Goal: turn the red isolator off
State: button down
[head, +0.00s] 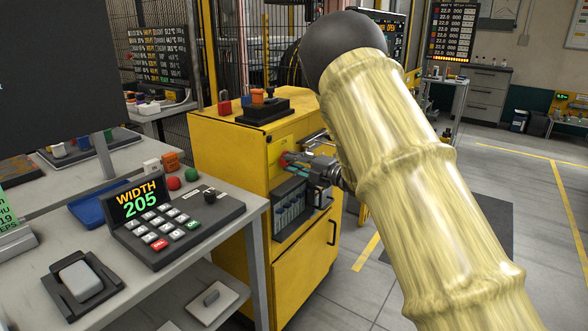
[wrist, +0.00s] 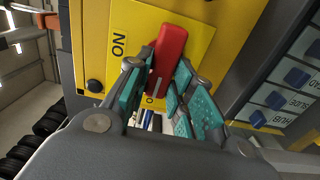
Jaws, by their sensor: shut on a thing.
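The red isolator handle (wrist: 168,52) sits on a yellow plate (wrist: 205,38) on the yellow cabinet (head: 225,160). The plate has an ON mark at the handle's left in the wrist view, and an O shows near the handle's lower end. My gripper (wrist: 160,82) has its teal finger pads on both sides of the handle and is shut on it. In the head view a bit of the red isolator (head: 283,160) shows at the tip of my gripper (head: 292,160); the rest is hidden by the fingers.
Blue switches (wrist: 297,77) with labels sit on a grey panel beside the plate. A bench with a WIDTH 205 keypad (head: 165,225) stands at the left.

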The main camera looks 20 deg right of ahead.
dwell(0.3)
jog(key=shift+f, duration=0.1)
jog(key=c, duration=1.2)
grip_release()
jog(key=shift+c, duration=0.2)
jog(key=shift+s, duration=0.1)
jog(key=v, duration=1.2)
